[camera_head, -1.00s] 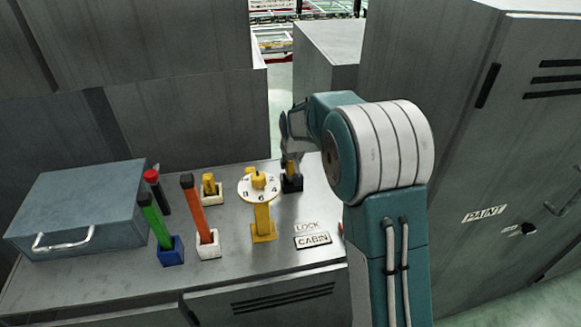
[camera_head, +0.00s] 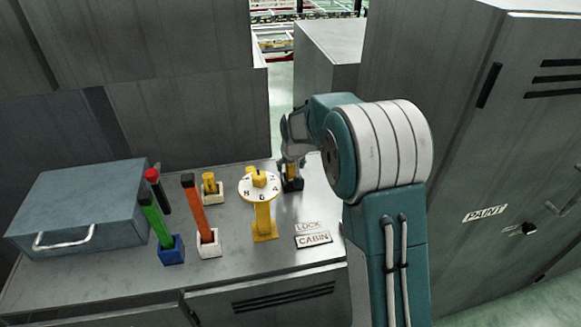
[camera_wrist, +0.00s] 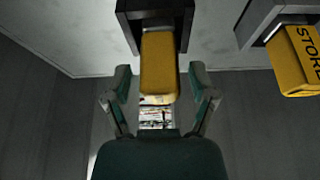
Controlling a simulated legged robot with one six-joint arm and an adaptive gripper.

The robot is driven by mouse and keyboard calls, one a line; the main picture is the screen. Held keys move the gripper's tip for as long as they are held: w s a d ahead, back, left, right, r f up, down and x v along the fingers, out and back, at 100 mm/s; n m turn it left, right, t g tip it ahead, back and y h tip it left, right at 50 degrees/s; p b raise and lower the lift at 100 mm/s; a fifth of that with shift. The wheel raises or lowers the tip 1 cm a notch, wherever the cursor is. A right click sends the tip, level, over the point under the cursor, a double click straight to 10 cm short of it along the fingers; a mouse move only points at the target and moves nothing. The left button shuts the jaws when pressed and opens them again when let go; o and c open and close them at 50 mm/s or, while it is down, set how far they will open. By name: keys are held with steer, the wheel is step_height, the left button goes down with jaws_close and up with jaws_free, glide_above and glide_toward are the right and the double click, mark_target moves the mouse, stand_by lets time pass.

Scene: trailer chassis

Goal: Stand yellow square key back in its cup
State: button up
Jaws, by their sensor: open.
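A yellow square key (camera_head: 292,171) stands in a black cup (camera_head: 292,185) at the back right of the bench. In the wrist view the key (camera_wrist: 159,68) reaches out of the black cup (camera_wrist: 128,18), its lower end hidden inside. My gripper (camera_head: 294,150) is at the key from above. In the wrist view my gripper (camera_wrist: 161,84) is open, with one finger on each side of the key and gaps showing. A second yellow block marked STORE (camera_wrist: 300,60) sits in a pale cup (camera_wrist: 255,25); it also shows in the head view (camera_head: 209,183).
A yellow dial stand (camera_head: 263,215) is left of the black cup. Orange (camera_head: 194,212) and green (camera_head: 155,222) sticks stand in cups further left, near a black, red-topped stick (camera_head: 158,190) and a grey-blue box (camera_head: 75,208). A CABIN label (camera_head: 314,239) lies in front.

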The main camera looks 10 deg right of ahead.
steer(key=v, duration=1.2)
steer(key=s+r, duration=0.3)
steer(key=s, duration=0.5)
steer(key=s+r, duration=0.4)
steer(key=s, duration=0.4)
steer(key=s+f+t, duration=0.1)
steer(key=s+f, duration=0.1)
steer(key=s, duration=1.4)
steer(key=shift+f, duration=0.3)
